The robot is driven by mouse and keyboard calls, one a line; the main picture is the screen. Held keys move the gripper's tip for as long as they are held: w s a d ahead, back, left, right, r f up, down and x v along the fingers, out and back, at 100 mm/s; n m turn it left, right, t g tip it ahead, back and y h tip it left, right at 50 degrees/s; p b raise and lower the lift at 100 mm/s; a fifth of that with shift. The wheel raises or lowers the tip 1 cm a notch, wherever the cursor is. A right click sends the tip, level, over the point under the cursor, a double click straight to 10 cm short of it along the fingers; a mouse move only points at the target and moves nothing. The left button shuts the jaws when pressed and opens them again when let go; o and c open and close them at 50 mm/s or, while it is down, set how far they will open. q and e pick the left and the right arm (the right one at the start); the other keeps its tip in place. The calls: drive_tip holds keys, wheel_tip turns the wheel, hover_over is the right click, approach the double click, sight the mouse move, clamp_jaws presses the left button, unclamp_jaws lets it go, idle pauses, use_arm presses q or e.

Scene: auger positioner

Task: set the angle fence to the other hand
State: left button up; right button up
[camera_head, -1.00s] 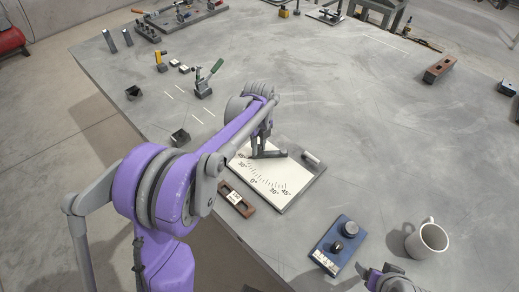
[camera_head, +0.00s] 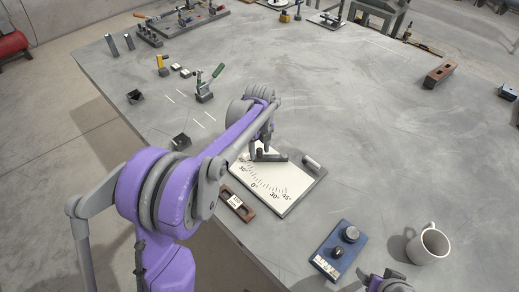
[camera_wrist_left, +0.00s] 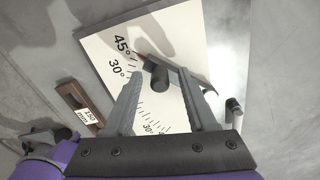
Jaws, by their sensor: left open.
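The angle plate (camera_head: 290,199) lies near the table's front edge, with a white face and a printed degree scale. It also shows in the wrist view (camera_wrist_left: 98,46). The dark angle fence (camera_head: 274,157) lies across its upper part. In the wrist view the fence (camera_wrist_left: 190,83) has a round dark post, and its reddish tip is near the 45° and 30° marks on the left. My left gripper (camera_head: 263,146) is over the fence. Its fingers (camera_wrist_left: 160,78) are open, one on each side of the post; contact is unclear. My right gripper (camera_head: 385,280) is partly cut off at the bottom edge.
A brown block with a white label (camera_head: 238,204) lies beside the plate's left edge. A small grey cylinder (camera_head: 312,162) stands at its right corner. A blue box with knobs (camera_head: 339,252) and a mug (camera_head: 428,244) are at lower right.

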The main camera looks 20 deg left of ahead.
use_arm(q)
wheel_tip(320, 180, up, 11)
drive_tip(key=shift+p, duration=0.4)
drive_tip(key=shift+s+f, duration=0.1)
idle(0.4)
drive_tip(key=s+d+f+n+t+p, duration=0.1)
drive_tip(key=s+d+n+t, duration=0.1)
drive_tip(key=s+n, duration=1)
drive_tip(key=s+d+f+n+t+p, duration=0.2)
drive_tip(key=s+d+n+t, duration=0.1)
drive_tip(key=s+n, duration=0.9)
drive_tip(key=shift+s+d, duration=0.3)
drive_tip(key=shift+d, duration=0.5)
